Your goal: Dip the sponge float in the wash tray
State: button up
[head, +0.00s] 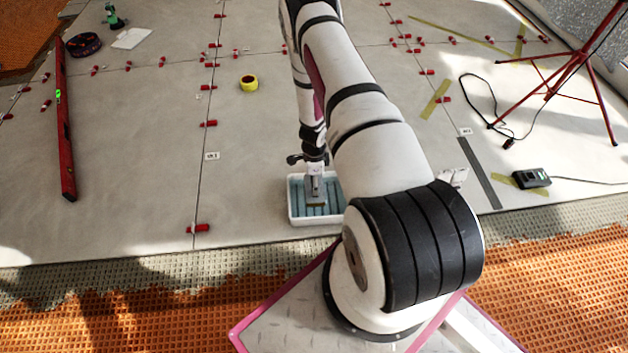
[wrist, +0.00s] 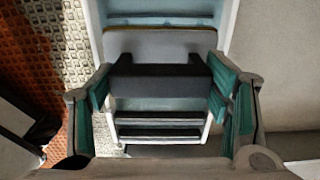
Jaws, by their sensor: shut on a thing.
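The wash tray (head: 294,208) is a white-rimmed tub with a ribbed blue inside, standing on the tiles near their front edge. Its white wall also shows in the wrist view (wrist: 232,22). My gripper (head: 315,187) points down over the tray. In the wrist view my gripper (wrist: 162,88) has its teal-padded fingers on both sides of the dark handle of the sponge float (wrist: 160,43), shut on it. The float's grey plate lies across the tray's opening. Its underside is hidden, so I cannot tell whether it touches the water.
A red level (head: 64,130) lies at the left. A yellow tape roll (head: 249,83) and several red levelling clips sit on the tiles. A red tripod (head: 572,65) and a dark device with a cable (head: 531,178) are at the right. Bare tile surrounds the tray's left side.

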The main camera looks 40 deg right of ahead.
jog(key=shift+r+p, duration=1.35)
jog(key=shift+r, duration=1)
